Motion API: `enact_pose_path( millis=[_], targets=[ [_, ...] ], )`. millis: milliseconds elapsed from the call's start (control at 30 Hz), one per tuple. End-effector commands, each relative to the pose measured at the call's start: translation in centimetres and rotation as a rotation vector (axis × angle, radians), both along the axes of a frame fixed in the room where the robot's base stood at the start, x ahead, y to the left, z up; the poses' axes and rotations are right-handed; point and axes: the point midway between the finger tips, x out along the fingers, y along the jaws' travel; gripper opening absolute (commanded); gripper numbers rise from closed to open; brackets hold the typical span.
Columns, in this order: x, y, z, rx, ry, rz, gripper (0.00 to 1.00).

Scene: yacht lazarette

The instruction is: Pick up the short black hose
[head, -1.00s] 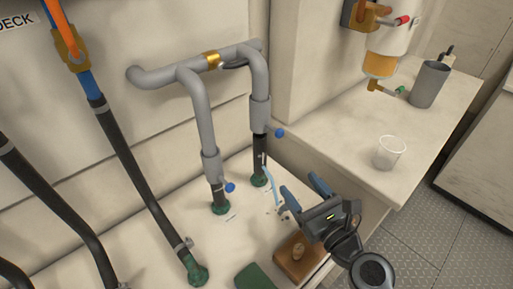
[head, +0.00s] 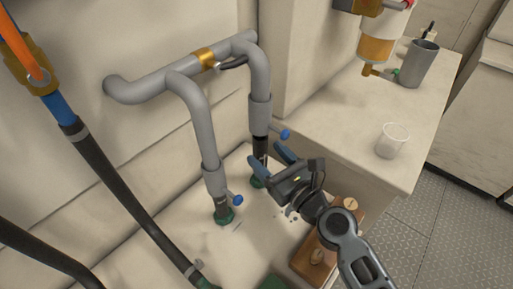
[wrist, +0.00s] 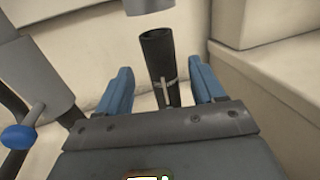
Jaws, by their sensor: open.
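The short black hose (head: 260,146) stands upright below the end of the right grey pipe (head: 259,110) in the head view. In the wrist view the hose (wrist: 158,58) has an open top, with a metal clamp (wrist: 165,83) lower on it. A gap shows between its top and the grey pipe end (wrist: 150,5) there. My gripper (head: 270,158) is open, its blue fingers close to the hose. In the wrist view my gripper (wrist: 160,80) has a finger on each side of the hose, with space on both sides. The hose's lower end is hidden in the wrist view.
A green fitting (head: 257,182) is below the hose. A wooden block (head: 322,250) lies under my arm. A clear cup (head: 392,141) stands on the ledge (head: 352,118).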

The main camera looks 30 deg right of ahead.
Motion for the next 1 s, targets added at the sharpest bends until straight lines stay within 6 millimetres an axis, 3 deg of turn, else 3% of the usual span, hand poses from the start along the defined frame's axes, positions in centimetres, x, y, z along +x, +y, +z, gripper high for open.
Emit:
enact_pose_path(
  millis=[433,767,1000],
  targets=[
    [5.4,0.5,-0.2,-0.001,-0.001,0.001,0.68],
    [6.1,0.6,-0.3,-0.001,0.0,0.0,0.68],
    [6.1,0.6,-0.3,-0.001,0.0,0.0,0.47]
  ],
)
